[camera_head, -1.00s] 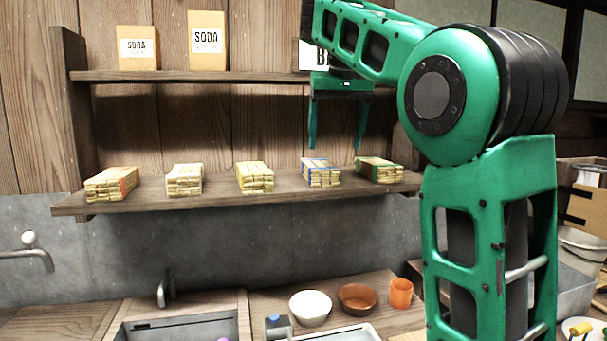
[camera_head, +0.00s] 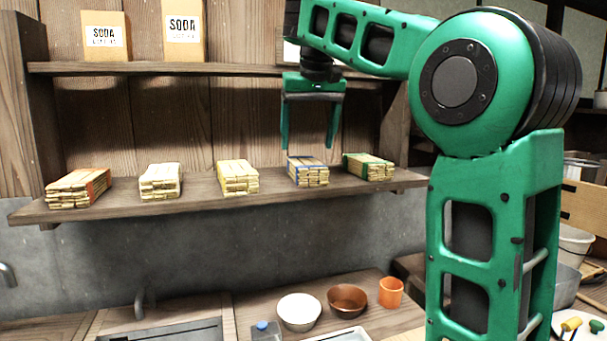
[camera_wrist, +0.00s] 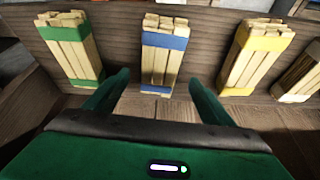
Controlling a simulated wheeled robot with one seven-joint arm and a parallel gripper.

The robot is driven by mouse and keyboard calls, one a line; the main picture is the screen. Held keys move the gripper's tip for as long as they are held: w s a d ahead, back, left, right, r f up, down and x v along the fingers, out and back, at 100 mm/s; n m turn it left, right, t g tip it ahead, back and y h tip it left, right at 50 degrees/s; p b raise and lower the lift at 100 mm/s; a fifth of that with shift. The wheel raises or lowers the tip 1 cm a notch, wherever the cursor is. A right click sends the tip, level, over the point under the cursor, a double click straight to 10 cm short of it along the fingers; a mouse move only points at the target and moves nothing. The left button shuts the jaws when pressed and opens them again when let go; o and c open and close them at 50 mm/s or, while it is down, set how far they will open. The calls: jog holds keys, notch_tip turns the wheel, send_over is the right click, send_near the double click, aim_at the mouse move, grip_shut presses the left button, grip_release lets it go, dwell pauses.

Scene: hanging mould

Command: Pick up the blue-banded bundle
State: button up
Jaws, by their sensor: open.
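The blue-banded bundle (camera_head: 308,171) lies on the lower wooden shelf, between the yellow-banded and green-banded bundles. It is a stack of pale wooden sticks with a blue band, and it also shows in the wrist view (camera_wrist: 162,63) at top centre. My gripper (camera_head: 309,147) is open and points down just above the blue-banded bundle in the head view. In the wrist view its two fingers (camera_wrist: 158,82) are spread, with the bundle lying ahead of and between them. Nothing is between the fingertips, and I cannot tell whether they touch the bundle.
On the same shelf (camera_head: 205,198) lie green-banded (camera_head: 368,167), yellow-banded (camera_head: 238,177), white-looking (camera_head: 160,181) and orange-banded (camera_head: 78,188) bundles, with gaps between them. An upper shelf (camera_head: 160,69) holds soda boxes (camera_head: 184,30). Bowls (camera_head: 299,311) and an orange cup (camera_head: 391,292) stand on the counter below.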

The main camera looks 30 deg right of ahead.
aim_at(306, 161)
jog(key=shift+x, duration=3.8)
jog(key=shift+s, duration=0.15)
jog(key=c, duration=1.3)
